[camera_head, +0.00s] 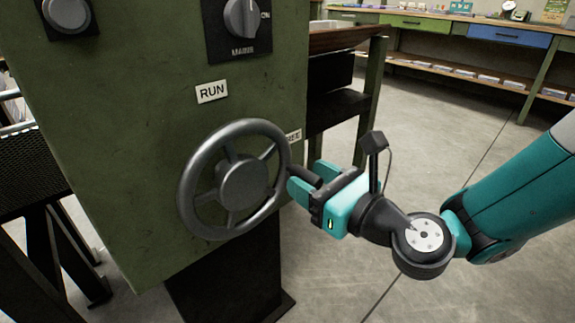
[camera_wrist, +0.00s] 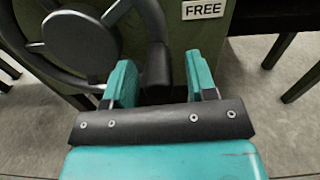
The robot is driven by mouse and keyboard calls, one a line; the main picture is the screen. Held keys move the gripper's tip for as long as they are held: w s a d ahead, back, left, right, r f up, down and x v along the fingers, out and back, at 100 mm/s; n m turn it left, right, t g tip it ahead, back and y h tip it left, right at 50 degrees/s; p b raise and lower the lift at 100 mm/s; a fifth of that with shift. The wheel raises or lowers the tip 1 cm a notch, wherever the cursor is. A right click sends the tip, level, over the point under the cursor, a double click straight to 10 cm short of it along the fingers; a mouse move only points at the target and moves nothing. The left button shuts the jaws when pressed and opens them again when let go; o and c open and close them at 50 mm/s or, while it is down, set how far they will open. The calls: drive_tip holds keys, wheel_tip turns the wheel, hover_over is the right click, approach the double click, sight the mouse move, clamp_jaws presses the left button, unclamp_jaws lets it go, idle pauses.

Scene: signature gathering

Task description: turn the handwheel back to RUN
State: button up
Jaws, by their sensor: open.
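The grey spoked handwheel (camera_head: 241,182) is mounted on the front of a green cabinet. A RUN label (camera_head: 211,91) is above it, and a FREE label (camera_wrist: 204,9) is to its right, partly hidden in the head view. The wheel's dark crank handle (camera_wrist: 158,70) sticks out from the rim at the right side, near FREE. My gripper (camera_head: 309,178) is open, with its teal fingers on either side of the handle.
A rotary switch (camera_head: 241,18) and another knob (camera_head: 68,14) are on the cabinet above the wheel. A dark shelf unit stands close behind on the right. A workbench with green and blue drawers (camera_head: 508,36) lies farther back. The floor at right is clear.

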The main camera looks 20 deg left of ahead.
drive_tip(key=shift+w+a, duration=0.2)
drive_tip(key=shift+a, duration=0.25)
drive_tip(key=shift+c, duration=0.3)
clamp_jaws()
drive_tip(key=shift+r+p, duration=0.15)
drive_tip(key=shift+p, duration=0.3)
